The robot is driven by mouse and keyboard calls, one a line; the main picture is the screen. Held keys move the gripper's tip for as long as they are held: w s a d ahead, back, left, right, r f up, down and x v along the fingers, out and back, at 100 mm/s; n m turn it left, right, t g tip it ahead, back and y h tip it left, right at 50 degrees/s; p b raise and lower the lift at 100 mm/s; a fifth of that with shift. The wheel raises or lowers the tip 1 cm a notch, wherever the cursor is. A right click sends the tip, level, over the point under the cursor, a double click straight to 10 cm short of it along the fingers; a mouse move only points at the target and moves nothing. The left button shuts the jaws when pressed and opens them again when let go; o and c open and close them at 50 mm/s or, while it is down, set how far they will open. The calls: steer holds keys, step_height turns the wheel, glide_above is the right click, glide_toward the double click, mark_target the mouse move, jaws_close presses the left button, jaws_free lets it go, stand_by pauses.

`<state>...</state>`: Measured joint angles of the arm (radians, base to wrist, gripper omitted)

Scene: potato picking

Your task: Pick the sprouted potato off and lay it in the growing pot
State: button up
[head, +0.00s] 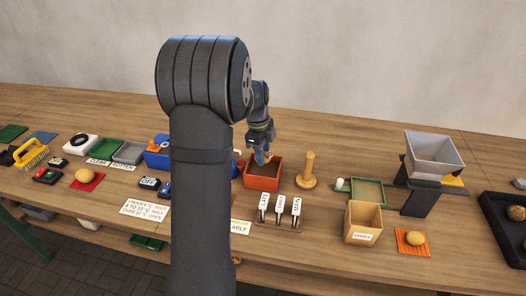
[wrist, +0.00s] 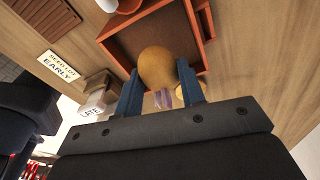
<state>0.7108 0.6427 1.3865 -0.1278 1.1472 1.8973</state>
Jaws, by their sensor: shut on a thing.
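My gripper (head: 262,156) is over the orange-red growing pot (head: 262,181), with its fingers pointing down. In the wrist view my gripper (wrist: 159,88) is shut on a yellow-brown potato (wrist: 157,66), which sits between the two blue fingers. A small purple bit (wrist: 163,98) shows at the potato's near end and looks like a sprout. A yellowish lump shows beside it, partly behind the right finger; I cannot tell what it is. The pot's brown inside lies behind the potato in the wrist view. In the head view the potato is mostly hidden, and its height above the soil is unclear.
A wooden peg on a round base (head: 308,173) stands right of the pot. Labelled levers (head: 279,210) stand in front. A blue box (head: 157,158) is to the left. A green tray (head: 367,188), a cardboard box (head: 362,222) and a grey hopper (head: 434,155) are further right.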

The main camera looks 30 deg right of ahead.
steer(key=o, duration=1.1)
steer(key=shift+c, duration=0.2)
step_height(320, 180, up, 17)
steer(key=w+a, duration=0.1)
steer(key=shift+w+r, duration=0.15)
steer(key=shift+w, duration=0.2)
steer(key=shift+a, duration=0.1)
steer(key=f, duration=0.5)
steer(key=s+f, duration=0.1)
steer(key=f, duration=0.5)
steer(key=d+f, duration=0.1)
steer(key=f, duration=0.5)
steer(key=shift+s+d+f, duration=0.1)
steer(key=shift+s+f, duration=0.1)
steer(key=shift+s, duration=0.15)
steer(key=shift+r, duration=1.2)
steer(key=shift+f, duration=0.1)
